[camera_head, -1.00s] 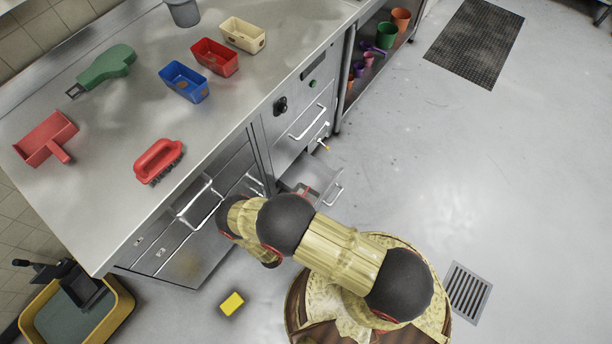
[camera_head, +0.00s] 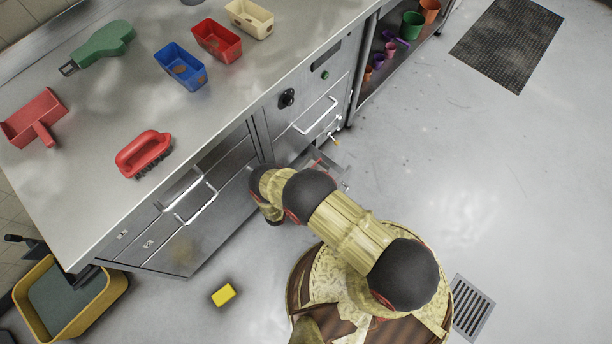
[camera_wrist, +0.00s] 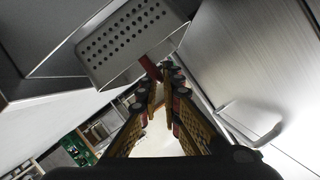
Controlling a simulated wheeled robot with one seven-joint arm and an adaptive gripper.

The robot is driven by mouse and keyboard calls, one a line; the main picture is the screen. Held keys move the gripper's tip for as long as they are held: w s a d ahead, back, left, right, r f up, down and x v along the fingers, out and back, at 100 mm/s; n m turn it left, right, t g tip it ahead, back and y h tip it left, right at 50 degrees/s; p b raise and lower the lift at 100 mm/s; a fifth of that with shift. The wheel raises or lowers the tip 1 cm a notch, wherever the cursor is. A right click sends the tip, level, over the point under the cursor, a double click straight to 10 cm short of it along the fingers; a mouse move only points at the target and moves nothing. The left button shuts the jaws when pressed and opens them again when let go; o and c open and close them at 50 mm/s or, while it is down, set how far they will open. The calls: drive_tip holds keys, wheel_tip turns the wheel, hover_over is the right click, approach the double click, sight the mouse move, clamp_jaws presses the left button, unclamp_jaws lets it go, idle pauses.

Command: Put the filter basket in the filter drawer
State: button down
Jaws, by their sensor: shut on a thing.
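The filter basket (camera_wrist: 125,42) is a pale metal box with rows of round holes and a red handle. In the wrist view my gripper (camera_wrist: 164,78) is shut on the red handle, with the basket beyond the fingertips, tilted in the picture. In the head view an open drawer, which I take to be the filter drawer (camera_head: 343,168), juts from the counter front below the white-handled panel. My arm hides much of it, and my gripper is mostly hidden there. I cannot tell whether the basket is inside or above the drawer.
The metal counter (camera_head: 90,200) holds a red brush (camera_head: 143,153), a red scoop (camera_head: 35,118), a green tool (camera_head: 103,45) and small tubs (camera_head: 181,68). A yellow sponge (camera_head: 223,295) and a yellow bucket (camera_head: 115,287) are on the floor.

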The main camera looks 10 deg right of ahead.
drive_tip(key=w+f, duration=0.1)
drive_tip(key=w+f+b, duration=0.1)
drive_tip(key=f, duration=0.1)
drive_tip(key=w+f+b, duration=0.1)
drive_tip(key=shift+w+d+f, duration=0.15)
drive_tip(key=shift+d+f, duration=0.1)
drive_tip(key=shift+d, duration=0.05)
drive_tip(key=shift+w+f+b, duration=0.15)
drive_tip(key=shift+f+b, duration=0.25)
drive_tip(key=shift+f, duration=0.5)
drive_tip(key=shift+w+f+b, duration=0.1)
drive_tip(key=shift+f+b, duration=0.3)
drive_tip(key=shift+f, duration=0.5)
drive_tip(key=shift+f, duration=0.15)
drive_tip(key=c, duration=2)
unclamp_jaws()
